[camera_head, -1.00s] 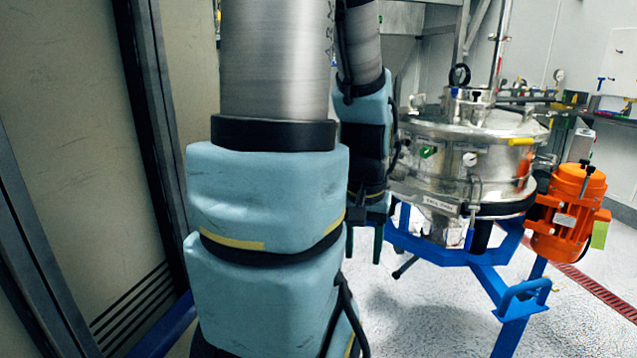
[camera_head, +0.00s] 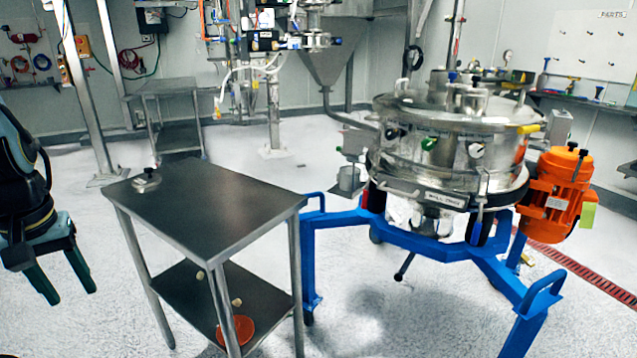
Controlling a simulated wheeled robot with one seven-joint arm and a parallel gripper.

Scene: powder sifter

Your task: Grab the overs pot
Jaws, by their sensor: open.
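A small shiny metal pot (camera_head: 349,180), which looks like the overs pot, is at the left side of the round steel sifter (camera_head: 445,150). It sits below a spout-like part on that side; what supports it is not clear. My gripper (camera_head: 71,292) is at the far left edge, with its two dark green fingers pointing down. It is open and empty, well apart from the pot, with the steel table between them.
A steel table (camera_head: 205,205) stands left of the sifter, with a small metal item (camera_head: 147,180) on top and an orange-red dish (camera_head: 237,330) on its lower shelf. The sifter's blue frame (camera_head: 430,245) and orange motor (camera_head: 562,195) are at right.

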